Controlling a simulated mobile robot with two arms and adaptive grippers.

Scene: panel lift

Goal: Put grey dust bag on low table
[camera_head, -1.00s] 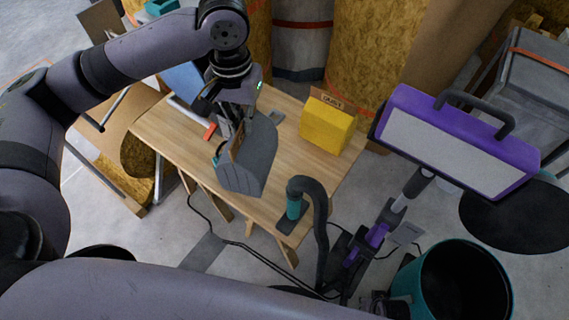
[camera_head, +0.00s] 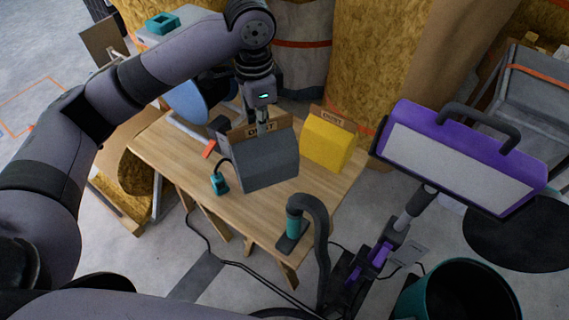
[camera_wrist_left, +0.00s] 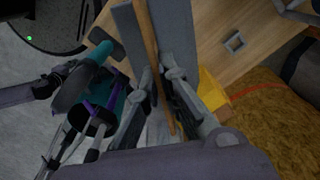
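The grey dust bag (camera_head: 266,164) has a brown card collar marked DUST and hangs upright at the low wooden table (camera_head: 240,207). My left gripper (camera_head: 263,128) is shut on the card collar from above. In the left wrist view the fingers (camera_wrist_left: 165,85) clasp the thin brown card edge, with the grey bag (camera_wrist_left: 178,25) beyond it. I cannot tell whether the bag's underside touches the tabletop. My right gripper is not in view.
A yellow dust bag (camera_head: 327,142) stands on the table just right of the grey one. A teal tool (camera_head: 219,183) and a hose with a teal end (camera_head: 294,222) are on the near side. A purple work light (camera_head: 459,154) stands to the right.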

